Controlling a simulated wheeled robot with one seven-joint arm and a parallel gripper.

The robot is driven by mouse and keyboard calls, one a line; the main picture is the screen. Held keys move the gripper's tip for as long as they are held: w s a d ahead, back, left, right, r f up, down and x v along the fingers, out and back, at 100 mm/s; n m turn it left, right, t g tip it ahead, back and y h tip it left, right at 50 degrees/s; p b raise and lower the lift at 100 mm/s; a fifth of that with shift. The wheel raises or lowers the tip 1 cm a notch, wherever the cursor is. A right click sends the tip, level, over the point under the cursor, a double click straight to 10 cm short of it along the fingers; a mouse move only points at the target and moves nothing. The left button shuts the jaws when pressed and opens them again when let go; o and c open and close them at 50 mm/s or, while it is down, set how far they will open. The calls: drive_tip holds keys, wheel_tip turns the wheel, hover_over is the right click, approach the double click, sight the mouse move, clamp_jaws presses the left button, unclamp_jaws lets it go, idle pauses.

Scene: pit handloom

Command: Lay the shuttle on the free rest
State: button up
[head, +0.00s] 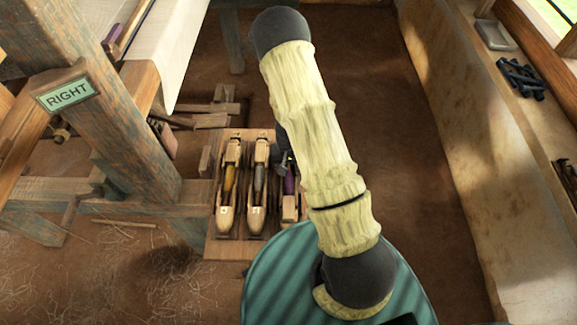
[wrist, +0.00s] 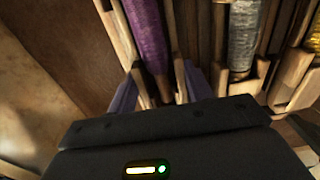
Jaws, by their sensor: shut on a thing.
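The shuttle with purple yarn (wrist: 148,35) is between the two fingers of my gripper (wrist: 160,92), which is shut on its wooden body. In the head view a bit of purple yarn (head: 290,181) shows beside my arm, which hides most of this shuttle and the gripper. The wooden rest board (head: 240,249) holds a shuttle with yellow yarn (head: 230,180) and one with grey yarn (head: 259,180), side by side. The purple one is at the board's right side, lined up with them. I cannot tell whether it touches its rest.
A loom post (head: 120,140) with a RIGHT sign (head: 67,94) stands left of the board. Pale cloth (head: 175,50) hangs at the upper left. A ledge (head: 480,130) with dark pegs (head: 522,75) runs along the right. The brown floor (head: 370,80) between is clear.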

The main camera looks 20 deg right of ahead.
drive_tip(key=shift+f, duration=0.15)
drive_tip(key=o, duration=1.2)
drive_tip(key=shift+o, duration=0.2)
drive_tip(key=shift+r+p, duration=3.4)
drive_tip(key=shift+r, duration=0.6)
drive_tip(key=shift+r, duration=0.2)
drive_tip(key=s+a+r+n+t, duration=0.1)
drive_tip(key=s+a+r+n, duration=0.15)
drive_tip(key=r, duration=1.35)
drive_tip(key=s+d+r+n+t, duration=0.1)
drive_tip(key=s+r, duration=0.8)
drive_tip(key=r, duration=0.1)
drive_tip(key=shift+r+t, duration=0.25)
drive_tip(key=shift+t, duration=0.05)
